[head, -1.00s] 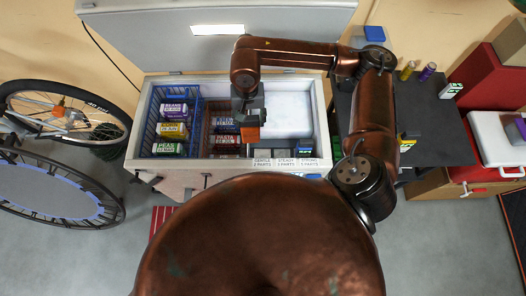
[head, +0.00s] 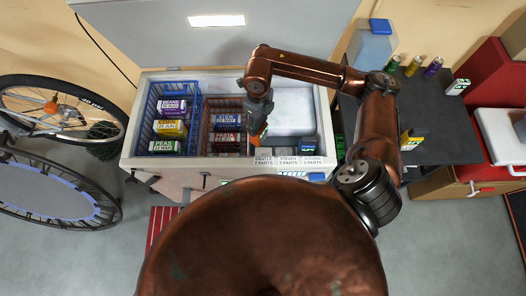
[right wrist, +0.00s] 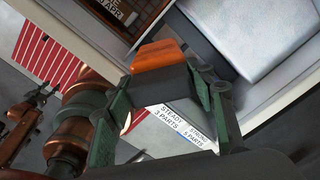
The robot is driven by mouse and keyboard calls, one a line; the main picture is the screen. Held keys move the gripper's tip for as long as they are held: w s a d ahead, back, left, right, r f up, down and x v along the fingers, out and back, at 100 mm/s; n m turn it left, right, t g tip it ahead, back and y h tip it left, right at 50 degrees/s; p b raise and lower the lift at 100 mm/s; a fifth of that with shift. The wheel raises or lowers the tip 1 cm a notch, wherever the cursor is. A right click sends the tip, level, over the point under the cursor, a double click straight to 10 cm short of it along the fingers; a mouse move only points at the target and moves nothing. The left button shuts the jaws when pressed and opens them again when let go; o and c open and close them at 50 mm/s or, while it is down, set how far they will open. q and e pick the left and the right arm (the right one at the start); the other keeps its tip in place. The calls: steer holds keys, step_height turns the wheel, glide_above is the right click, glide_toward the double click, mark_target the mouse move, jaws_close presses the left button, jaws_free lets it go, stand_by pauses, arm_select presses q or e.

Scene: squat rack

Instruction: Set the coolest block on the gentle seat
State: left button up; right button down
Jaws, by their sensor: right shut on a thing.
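My right gripper (head: 260,122) is shut on a block (head: 259,138) with an orange face, above the open chest freezer. In the right wrist view the block's orange top (right wrist: 160,54) and dark body sit between the fingers (right wrist: 158,85). The gentle label (head: 264,161) is on the freezer's front rim, just below the held block in the head view. The steady label (head: 289,161) and strong label (head: 313,161) follow to its right. The gentle seat itself is hard to make out. A small blue-topped thing (head: 308,144) sits behind the strong label. My left gripper is out of view.
A blue wire basket (head: 153,118) holds labelled packs. A brown basket (head: 207,122) beside it holds more packs. A frosty white block (head: 291,112) fills the freezer's right part.

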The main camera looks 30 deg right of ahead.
steer(key=f+m, duration=0.2)
steer(key=m, duration=0.1)
steer(key=d+f+m+b, duration=0.1)
steer(key=f+m, duration=0.1)
steer(key=m, duration=0.1)
steer(key=d+f+m+b, duration=0.1)
steer(key=f+m, duration=0.1)
steer(key=m, duration=0.1)
steer(key=shift+f+m, duration=0.15)
steer(key=shift+m, duration=0.25)
steer(key=shift+d+f+m+b, duration=0.1)
steer(key=shift+f+m+b, duration=0.4)
steer(key=shift+f+m, duration=0.15)
steer(key=shift+f, duration=0.2)
step_height(320, 180, down, 10)
steer(key=b, duration=0.1)
steer(key=shift+r, duration=0.2)
steer(key=shift+f+m, duration=0.1)
steer(key=shift+m, duration=0.15)
steer(key=c, duration=1.2)
jaws_free()
step_height(320, 180, up, 12)
steer(key=shift+r+p, duration=0.1)
steer(key=shift+p, duration=0.5)
